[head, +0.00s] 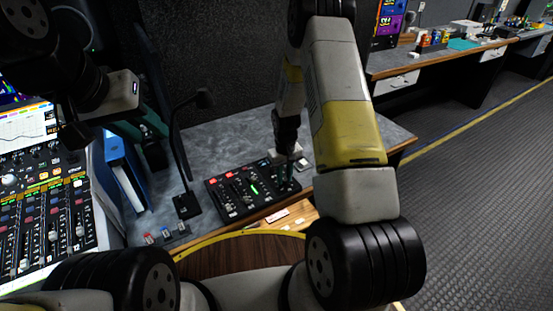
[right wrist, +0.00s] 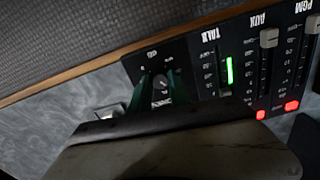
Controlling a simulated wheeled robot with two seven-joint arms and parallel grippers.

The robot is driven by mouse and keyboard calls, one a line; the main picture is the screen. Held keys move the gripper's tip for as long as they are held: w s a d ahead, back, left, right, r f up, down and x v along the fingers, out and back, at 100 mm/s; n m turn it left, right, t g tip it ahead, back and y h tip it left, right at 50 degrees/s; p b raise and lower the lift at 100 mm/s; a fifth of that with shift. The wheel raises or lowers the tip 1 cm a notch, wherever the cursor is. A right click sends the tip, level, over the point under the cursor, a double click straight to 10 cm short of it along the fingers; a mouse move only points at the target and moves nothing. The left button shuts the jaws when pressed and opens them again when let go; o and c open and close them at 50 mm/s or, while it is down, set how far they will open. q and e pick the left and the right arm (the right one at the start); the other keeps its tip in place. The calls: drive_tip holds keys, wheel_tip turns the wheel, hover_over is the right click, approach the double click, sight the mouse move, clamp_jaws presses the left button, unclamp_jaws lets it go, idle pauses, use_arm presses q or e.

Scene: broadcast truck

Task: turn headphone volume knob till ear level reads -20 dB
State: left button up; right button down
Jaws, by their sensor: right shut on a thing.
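The small black mixer panel (head: 240,192) lies on the grey desk. Its round headphone knob (right wrist: 160,83) shows in the right wrist view, ringed by small white marks. My right gripper (right wrist: 159,90) is shut on the knob, with one dark green finger on each side. In the head view the right gripper (head: 287,180) reaches down to the panel's right end. A lit green bar meter (right wrist: 229,72) stands beside the knob; its scale is too small to read surely. My left gripper (head: 150,130) is raised by the blue binder, its teal fingers apart and empty.
A gooseneck microphone (head: 186,203) stands left of the panel. A blue binder (head: 122,170) and a large mixing console (head: 45,215) are further left. Faders (right wrist: 268,38) with red lit buttons sit beside the meter. The desk behind the panel is clear.

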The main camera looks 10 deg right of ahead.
sight(284, 179)
drive_tip(key=m, duration=0.8)
drive_tip(key=shift+m, duration=0.4)
drive_tip(key=m, duration=0.4)
drive_tip(key=shift+w+m, duration=0.1)
drive_tip(key=shift+m, duration=1.7)
drive_tip(key=c, duration=1.2)
unclamp_jaws()
drive_tip(key=shift+c, duration=0.2)
drive_tip(key=shift+r, duration=3.95)
